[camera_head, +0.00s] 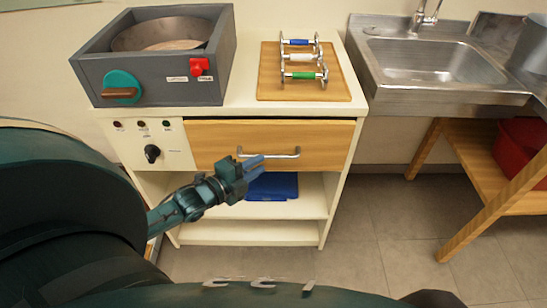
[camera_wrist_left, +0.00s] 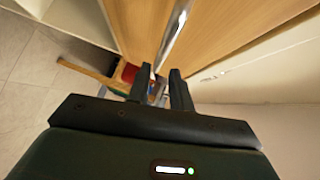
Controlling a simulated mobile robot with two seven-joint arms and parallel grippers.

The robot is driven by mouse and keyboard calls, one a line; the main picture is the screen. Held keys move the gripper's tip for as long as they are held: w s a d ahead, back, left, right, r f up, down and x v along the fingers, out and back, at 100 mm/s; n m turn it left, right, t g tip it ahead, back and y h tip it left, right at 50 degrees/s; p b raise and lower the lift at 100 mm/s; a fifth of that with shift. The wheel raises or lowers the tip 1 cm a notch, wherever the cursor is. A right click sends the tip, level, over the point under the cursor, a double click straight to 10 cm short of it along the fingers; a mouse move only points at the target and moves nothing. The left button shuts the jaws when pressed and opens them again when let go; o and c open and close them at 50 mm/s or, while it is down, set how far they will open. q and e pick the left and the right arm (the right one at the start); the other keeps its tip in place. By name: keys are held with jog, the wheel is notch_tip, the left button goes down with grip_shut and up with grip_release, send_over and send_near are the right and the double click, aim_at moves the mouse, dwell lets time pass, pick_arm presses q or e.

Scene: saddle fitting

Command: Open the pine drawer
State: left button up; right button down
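The pine drawer (camera_head: 225,137) sits in the white cabinet below the worktop, and its front looks flush with the cabinet. Its metal bar handle (camera_head: 285,154) runs across the middle of the front. My left gripper (camera_head: 259,163) is at the left part of the handle. In the left wrist view the fingers (camera_wrist_left: 160,73) are apart, and the handle bar (camera_wrist_left: 175,38) runs into the gap between them. I cannot tell whether they touch it. The wood drawer front also shows there (camera_wrist_left: 225,28). My right gripper is not in view.
A grey box with a round basin (camera_head: 150,75) and a wooden board (camera_head: 335,88) with metal racks stand on the worktop. A blue item (camera_head: 272,187) lies on the shelf below the drawer. A sink (camera_head: 430,65) is at right. The floor (camera_head: 385,230) in front is clear.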

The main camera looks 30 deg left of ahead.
aim_at(273, 155)
pick_arm(q)
jog(key=x, duration=0.6)
jog(key=shift+w+d+b, duration=0.1)
jog(key=shift+w+b, duration=0.1)
jog(key=shift+b, duration=0.15)
jog(key=shift+c, duration=0.5)
grip_shut()
